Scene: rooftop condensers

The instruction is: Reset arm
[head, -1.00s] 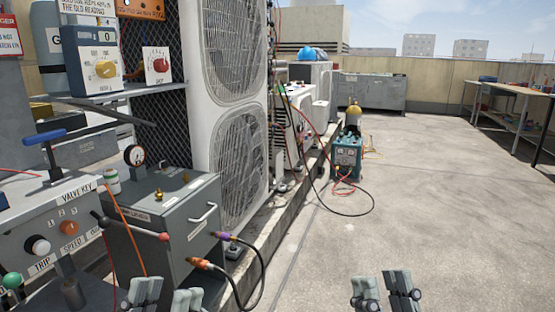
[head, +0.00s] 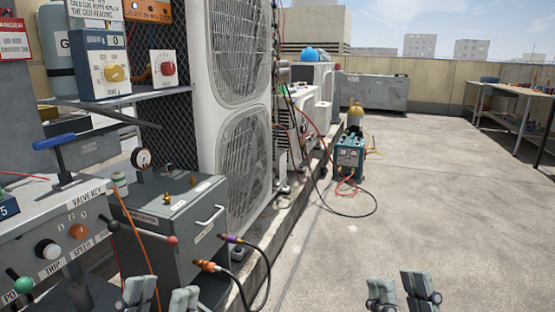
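My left gripper (head: 162,298) shows at the bottom edge, left of centre, in front of the grey metal box. Its two fingers are apart with nothing visible between them. My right gripper (head: 402,292) shows at the bottom right over bare floor. Its fingers are also apart and empty. Both arms are below the picture, so how they are bent is hidden. A grey control box (head: 28,243) at the left has a blue-handled valve key (head: 54,141), an orange knob (head: 79,231), a white-and-black knob (head: 47,249) and a green-balled lever (head: 24,284).
A grey metal box (head: 192,254) with a gauge (head: 143,158) and hoses stands at left. Tall condensers (head: 243,165) line the kerb. A teal machine (head: 349,157) stands farther off, with a hose on the floor. A workbench (head: 515,93) is far right. The middle floor (head: 430,190) is clear.

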